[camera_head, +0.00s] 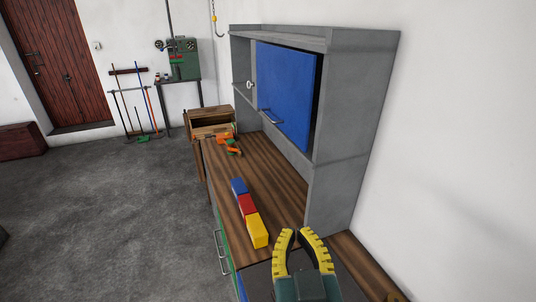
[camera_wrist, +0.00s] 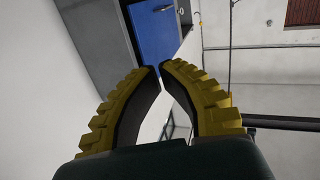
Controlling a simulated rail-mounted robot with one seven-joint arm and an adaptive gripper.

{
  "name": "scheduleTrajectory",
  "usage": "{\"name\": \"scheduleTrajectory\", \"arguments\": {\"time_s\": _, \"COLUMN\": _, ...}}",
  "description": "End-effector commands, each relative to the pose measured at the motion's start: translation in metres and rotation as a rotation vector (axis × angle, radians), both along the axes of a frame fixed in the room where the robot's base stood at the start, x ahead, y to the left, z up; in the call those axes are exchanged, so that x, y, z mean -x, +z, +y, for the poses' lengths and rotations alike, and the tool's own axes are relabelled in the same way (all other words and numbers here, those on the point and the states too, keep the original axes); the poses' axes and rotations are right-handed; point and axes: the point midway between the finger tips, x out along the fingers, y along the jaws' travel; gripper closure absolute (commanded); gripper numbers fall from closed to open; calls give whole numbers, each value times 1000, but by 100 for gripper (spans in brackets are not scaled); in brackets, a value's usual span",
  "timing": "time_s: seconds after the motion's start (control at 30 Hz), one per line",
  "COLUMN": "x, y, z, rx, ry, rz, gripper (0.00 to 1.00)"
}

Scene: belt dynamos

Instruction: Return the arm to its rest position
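My gripper (camera_head: 300,236) shows at the bottom right in the head view, over the near end of the wooden workbench (camera_head: 268,170). Its two yellow ribbed fingers curve towards each other, with a small gap between the tips. In the wrist view my gripper (camera_wrist: 160,68) also has its tips a little apart, with nothing between them. The grey shelf unit with a blue door (camera_wrist: 157,32) shows beyond the fingertips there. The blue door (camera_head: 285,92) also shows in the head view.
A blue block (camera_head: 239,187), a red block (camera_head: 247,206) and a yellow block (camera_head: 257,230) stand in a row along the bench's left side. An orange and green tool (camera_head: 231,144) lies at the far end. The grey floor (camera_head: 110,210) at left is clear.

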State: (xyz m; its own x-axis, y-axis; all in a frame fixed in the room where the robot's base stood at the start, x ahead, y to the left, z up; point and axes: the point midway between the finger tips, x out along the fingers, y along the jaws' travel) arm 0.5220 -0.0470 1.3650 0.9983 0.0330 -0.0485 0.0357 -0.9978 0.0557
Motion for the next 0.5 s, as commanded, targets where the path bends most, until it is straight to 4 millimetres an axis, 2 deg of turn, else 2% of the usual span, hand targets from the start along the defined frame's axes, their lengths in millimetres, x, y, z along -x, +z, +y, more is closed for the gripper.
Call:
{"name": "scheduleTrajectory", "arguments": {"time_s": 0.03, "x": 13, "y": 30, "z": -8, "rx": -5, "ry": -17, "rz": -84, "gripper": 100}}
{"name": "scheduleTrajectory", "arguments": {"time_s": 0.1, "x": 33, "y": 65, "z": -14, "rx": -12, "ry": -36, "rz": -189, "gripper": 100}}
{"name": "scheduleTrajectory", "arguments": {"time_s": 0.27, "x": 91, "y": 126, "z": -19, "rx": -39, "ry": -51, "rz": -413, "gripper": 100}}
{"name": "scheduleTrajectory", "arguments": {"time_s": 0.3, "x": 89, "y": 150, "z": -20, "rx": -53, "ry": -49, "rz": -421, "gripper": 100}}
{"name": "scheduleTrajectory", "arguments": {"time_s": 0.5, "x": 87, "y": 216, "z": -20, "rx": -57, "ry": -49, "rz": -414, "gripper": 100}}
